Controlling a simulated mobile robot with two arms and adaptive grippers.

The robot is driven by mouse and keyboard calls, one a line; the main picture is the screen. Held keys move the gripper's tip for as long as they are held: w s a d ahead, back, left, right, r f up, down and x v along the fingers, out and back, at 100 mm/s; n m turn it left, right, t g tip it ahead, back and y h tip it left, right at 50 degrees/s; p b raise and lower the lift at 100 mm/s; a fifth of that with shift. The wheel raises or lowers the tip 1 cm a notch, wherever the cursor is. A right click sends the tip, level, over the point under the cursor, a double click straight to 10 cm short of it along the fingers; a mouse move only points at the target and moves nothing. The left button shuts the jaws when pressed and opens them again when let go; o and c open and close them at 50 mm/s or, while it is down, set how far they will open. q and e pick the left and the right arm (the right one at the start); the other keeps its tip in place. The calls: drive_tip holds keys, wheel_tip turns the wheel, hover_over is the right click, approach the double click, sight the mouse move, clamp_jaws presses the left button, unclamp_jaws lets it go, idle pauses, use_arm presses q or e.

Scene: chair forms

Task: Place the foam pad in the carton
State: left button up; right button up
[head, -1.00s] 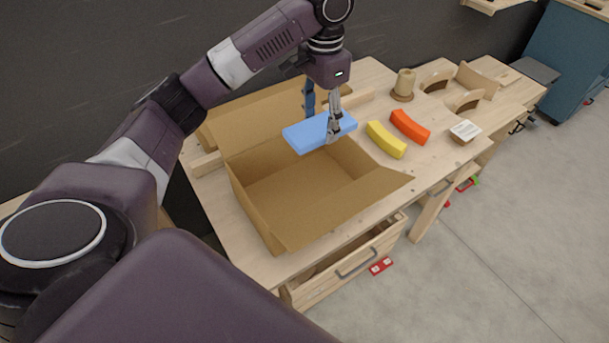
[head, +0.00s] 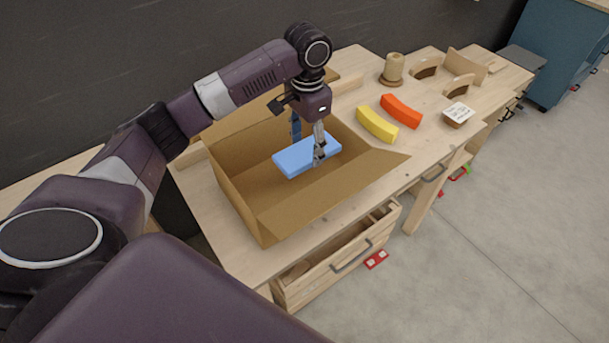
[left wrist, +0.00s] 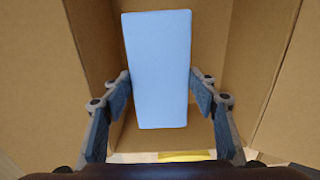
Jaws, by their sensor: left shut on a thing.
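The blue foam pad (head: 300,157) is held by my left gripper (head: 308,150), with a finger on each long side. The pad lies roughly flat, at or just inside the opening of the open carton (head: 238,200). In the left wrist view the pad (left wrist: 158,70) sits between the two fingers (left wrist: 160,88), with the carton's brown walls (left wrist: 222,60) around it. I cannot tell whether the pad touches the carton floor. My right gripper is not in view.
A yellow curved block (head: 377,124) and an orange one (head: 401,110) lie right of the carton on the wooden workbench (head: 345,215). A wooden spool (head: 392,70), curved wooden parts (head: 458,86) and a small white-topped box (head: 458,114) stand farther right. A drawer (head: 335,262) below is partly open.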

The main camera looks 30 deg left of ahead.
use_arm(q)
wheel_tip(320, 180, down, 12)
drive_tip(key=shift+f+p, duration=0.1)
drive_tip(key=shift+p, duration=0.45)
drive_tip(key=o, duration=0.9)
drive_tip(key=shift+f, duration=0.1)
drive_tip(key=shift+o, duration=0.2)
wheel_tip(320, 180, up, 12)
drive_tip(key=shift+r+b, duration=0.2)
drive_tip(key=shift+b, duration=0.4)
